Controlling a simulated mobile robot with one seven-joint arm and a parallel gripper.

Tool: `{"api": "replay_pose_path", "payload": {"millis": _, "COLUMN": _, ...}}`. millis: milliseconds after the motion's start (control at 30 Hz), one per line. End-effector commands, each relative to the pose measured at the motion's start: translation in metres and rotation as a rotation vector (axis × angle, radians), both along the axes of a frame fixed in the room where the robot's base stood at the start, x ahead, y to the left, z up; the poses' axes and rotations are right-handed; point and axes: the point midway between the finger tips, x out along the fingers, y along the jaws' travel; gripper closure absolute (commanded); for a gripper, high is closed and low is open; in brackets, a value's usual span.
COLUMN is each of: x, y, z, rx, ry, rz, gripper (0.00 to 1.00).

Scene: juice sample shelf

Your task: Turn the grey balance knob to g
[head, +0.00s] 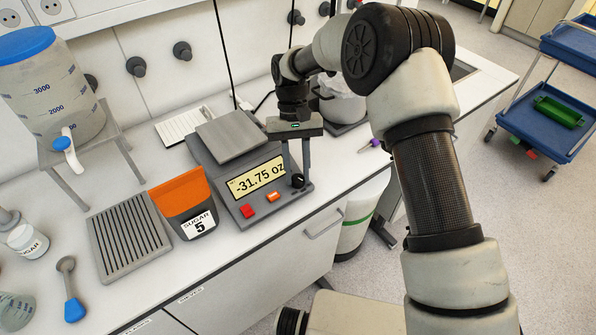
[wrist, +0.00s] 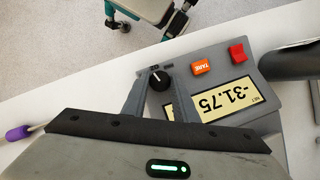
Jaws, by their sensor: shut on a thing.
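The balance (head: 231,184) stands on the bench with a grey weighing plate (head: 232,137) that looks empty. Its yellow display (head: 257,178) reads -31.75 oz. The balance knob (head: 298,181) looks dark, nearly black, with a white pointer mark. It sits at the right end of the front panel and also shows in the wrist view (wrist: 159,80). My gripper (head: 296,178) comes down from above with one finger on each side of the knob, shut on it. In the wrist view my gripper (wrist: 160,90) straddles the knob. The unit marks around the knob are too small to read.
A red button (head: 246,211) and an orange TARE button (head: 273,197) lie just left of the knob. An orange sugar container (head: 183,204) stands close left of the balance, beside a slotted grey rack (head: 128,236). A purple-ended tool (head: 375,143) lies to the right.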

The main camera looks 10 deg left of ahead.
Motion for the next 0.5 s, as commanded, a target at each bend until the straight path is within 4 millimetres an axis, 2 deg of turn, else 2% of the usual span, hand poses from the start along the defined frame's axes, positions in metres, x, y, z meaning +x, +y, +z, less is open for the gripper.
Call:
{"api": "replay_pose_path", "payload": {"millis": 200, "x": 0.0004, "y": 0.0023, "z": 0.0008, "rx": 0.002, "ry": -0.005, "rz": 0.193, "gripper": 0.96}}
{"api": "replay_pose_path", "payload": {"millis": 500, "x": -0.0004, "y": 0.0032, "z": 0.0012, "rx": 0.001, "ry": -0.005, "rz": 0.386, "gripper": 0.96}}
